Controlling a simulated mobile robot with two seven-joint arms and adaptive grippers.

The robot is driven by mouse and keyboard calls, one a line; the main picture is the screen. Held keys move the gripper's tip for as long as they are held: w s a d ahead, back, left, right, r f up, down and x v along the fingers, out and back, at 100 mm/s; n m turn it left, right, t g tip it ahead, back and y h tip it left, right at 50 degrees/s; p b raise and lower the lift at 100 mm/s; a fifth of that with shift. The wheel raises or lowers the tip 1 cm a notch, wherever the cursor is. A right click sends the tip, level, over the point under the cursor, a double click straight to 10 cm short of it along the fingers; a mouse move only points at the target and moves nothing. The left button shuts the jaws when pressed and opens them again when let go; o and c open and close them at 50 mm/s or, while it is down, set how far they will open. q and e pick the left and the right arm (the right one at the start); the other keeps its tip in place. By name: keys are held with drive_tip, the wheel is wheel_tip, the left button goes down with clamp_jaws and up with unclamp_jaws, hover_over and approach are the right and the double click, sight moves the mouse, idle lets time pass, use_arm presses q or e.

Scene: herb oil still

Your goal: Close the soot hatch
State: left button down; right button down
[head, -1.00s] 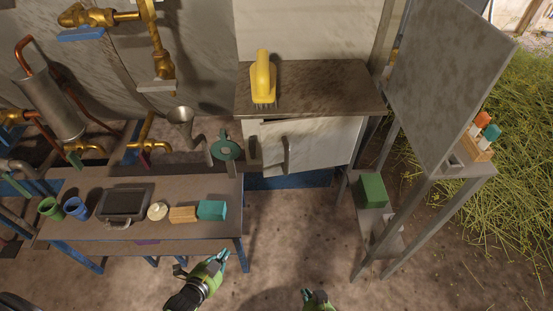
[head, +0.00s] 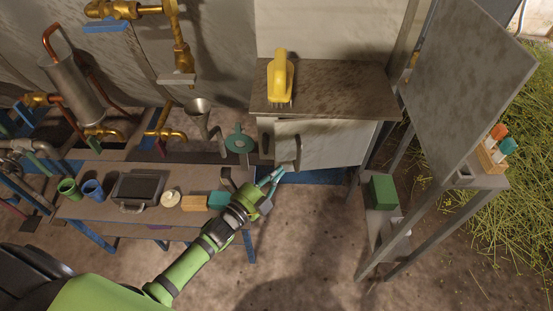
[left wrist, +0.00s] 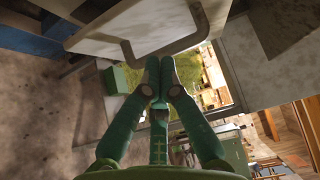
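The soot hatch appears to be the pale front panel (head: 335,142) of the cabinet below the dark counter. It stands slightly ajar, with a dark gap along its upper left. Its upright bar handle (head: 298,152) is near its left edge. My left gripper (head: 278,174) is just below and in front of the handle. In the left wrist view, the panel (left wrist: 100,38) and bent handle (left wrist: 165,50) lie just past my fingertips (left wrist: 160,65). The fingers meet at the tips, with nothing visible between them. Contact with the handle is unclear. My right gripper is out of view.
A bench (head: 120,215) with cups, a dark tray (head: 138,187) and small blocks stands left. A green round-topped piece (head: 239,143) and funnel (head: 197,105) are left of the cabinet. A grey stand (head: 455,95) is right.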

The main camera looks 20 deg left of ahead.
use_arm(q)
drive_tip(key=shift+w+a, duration=0.2)
drive_tip(key=shift+w, duration=0.55)
drive_tip(key=shift+w+a, duration=0.2)
drive_tip(key=shift+w, duration=0.6)
drive_tip(key=shift+w+a, duration=0.2)
drive_tip(key=shift+w, duration=0.55)
